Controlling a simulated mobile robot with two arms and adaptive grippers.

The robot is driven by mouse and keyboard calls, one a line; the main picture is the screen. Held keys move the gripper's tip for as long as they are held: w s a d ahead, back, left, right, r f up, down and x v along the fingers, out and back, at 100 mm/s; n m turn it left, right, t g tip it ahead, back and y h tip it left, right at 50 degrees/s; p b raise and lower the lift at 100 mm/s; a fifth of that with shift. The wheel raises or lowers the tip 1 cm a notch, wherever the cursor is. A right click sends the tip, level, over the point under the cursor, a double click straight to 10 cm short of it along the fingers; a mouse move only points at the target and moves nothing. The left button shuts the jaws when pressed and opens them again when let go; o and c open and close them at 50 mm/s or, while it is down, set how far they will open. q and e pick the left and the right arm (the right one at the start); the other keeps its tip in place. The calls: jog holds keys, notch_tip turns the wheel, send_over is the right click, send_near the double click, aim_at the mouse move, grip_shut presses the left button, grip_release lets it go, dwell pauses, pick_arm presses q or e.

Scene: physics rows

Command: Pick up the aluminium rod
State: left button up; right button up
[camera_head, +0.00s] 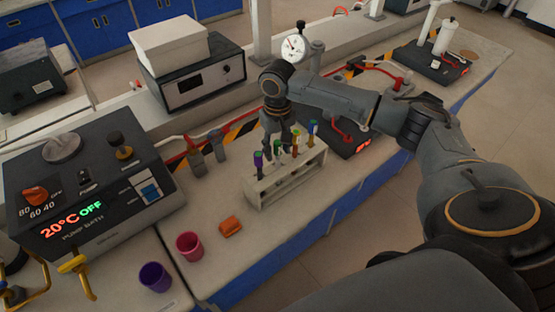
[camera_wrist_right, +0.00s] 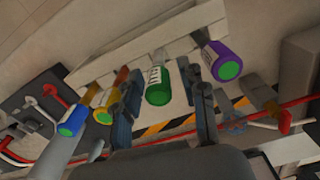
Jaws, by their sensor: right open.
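My right gripper (camera_head: 277,137) is open just above a pale test-tube rack (camera_head: 290,180). In the right wrist view its two fingers (camera_wrist_right: 163,115) stand on either side of a tube with a green cap (camera_wrist_right: 159,90), with gaps between; I see no clear contact. A purple-capped tube (camera_wrist_right: 228,62) is to the right, and yellow (camera_wrist_right: 106,103) and blue-ended (camera_wrist_right: 75,118) ones are to the left. I cannot pick out an aluminium rod with certainty in either view. My left gripper is not in view.
The pump bath (camera_head: 95,190) stands left of the rack. A pink cup (camera_head: 189,246), a purple cup (camera_head: 155,277) and an orange block (camera_head: 230,227) are in front. A dial gauge (camera_head: 293,49) and a boxy instrument (camera_head: 190,75) stand behind. Bench between cups and rack is mostly clear.

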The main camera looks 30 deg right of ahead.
aim_at(278, 158)
jog(key=shift+w+d+f+p, duration=0.1)
jog(key=shift+f+p, duration=0.25)
jog(key=shift+f, duration=0.8)
jog(key=shift+d+f+p, duration=0.1)
jog(key=shift+f+p, duration=0.2)
jog(key=shift+f, duration=0.85)
jog(key=shift+r, duration=0.1)
grip_shut()
